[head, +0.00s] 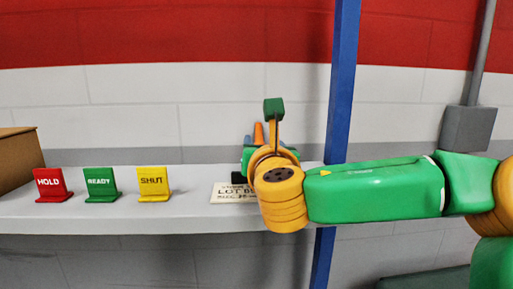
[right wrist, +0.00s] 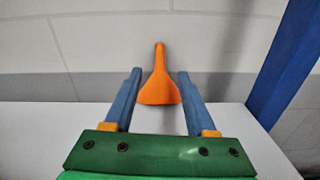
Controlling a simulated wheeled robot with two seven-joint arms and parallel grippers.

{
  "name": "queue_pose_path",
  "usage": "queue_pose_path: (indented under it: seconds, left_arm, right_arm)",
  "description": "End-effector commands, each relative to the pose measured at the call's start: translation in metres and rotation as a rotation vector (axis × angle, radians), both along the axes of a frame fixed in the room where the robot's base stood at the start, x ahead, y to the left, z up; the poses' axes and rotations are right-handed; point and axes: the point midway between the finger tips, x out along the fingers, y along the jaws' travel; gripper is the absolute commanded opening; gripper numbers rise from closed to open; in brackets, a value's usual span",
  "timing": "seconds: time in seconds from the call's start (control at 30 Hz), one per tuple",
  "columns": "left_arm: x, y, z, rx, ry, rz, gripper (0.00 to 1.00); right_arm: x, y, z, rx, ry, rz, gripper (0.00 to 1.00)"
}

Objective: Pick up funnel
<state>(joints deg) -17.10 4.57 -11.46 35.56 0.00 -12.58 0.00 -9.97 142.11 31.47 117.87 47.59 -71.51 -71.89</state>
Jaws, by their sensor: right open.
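The orange funnel (right wrist: 160,88) stands with its narrow stem up and its wide mouth down in the right wrist view. In the head view only its upper part (head: 258,133) shows; my right wrist hides the rest. My right gripper (right wrist: 160,74) is open, with one blue finger on each side of the funnel and a gap on both sides. Whether the funnel is fully between the fingertips or a little beyond them I cannot tell. In the head view the right gripper (head: 262,139) points away over the shelf. My left gripper is not in view.
The light grey shelf (head: 110,215) holds a red HOLD sign (head: 51,184), a green READY sign (head: 101,184), a yellow SHUT sign (head: 153,184) and a partly hidden lot label (head: 231,194). A cardboard box (head: 17,158) stands far left. A blue post (head: 341,90) rises right of the gripper.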

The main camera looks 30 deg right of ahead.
Motion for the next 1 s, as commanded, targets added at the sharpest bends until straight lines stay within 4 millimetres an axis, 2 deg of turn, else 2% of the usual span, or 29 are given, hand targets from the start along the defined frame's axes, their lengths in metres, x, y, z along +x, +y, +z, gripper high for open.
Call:
queue_pose_path:
  seconds: [0.37, 0.7, 0.83, 1.0]
  left_arm:
    - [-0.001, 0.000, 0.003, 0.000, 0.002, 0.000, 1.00]
    - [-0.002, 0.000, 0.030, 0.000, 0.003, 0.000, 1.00]
    - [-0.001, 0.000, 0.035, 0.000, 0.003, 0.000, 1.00]
    - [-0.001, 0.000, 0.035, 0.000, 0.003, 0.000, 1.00]
  right_arm:
    - [0.003, 0.000, 0.001, -0.018, 0.007, 0.008, 0.56]
    - [0.047, -0.025, 0.003, -0.015, 0.009, 0.005, 0.56]
    - [0.058, -0.031, 0.001, -0.014, 0.007, 0.006, 0.56]
    - [0.062, -0.033, 0.000, -0.017, 0.005, 0.007, 0.56]
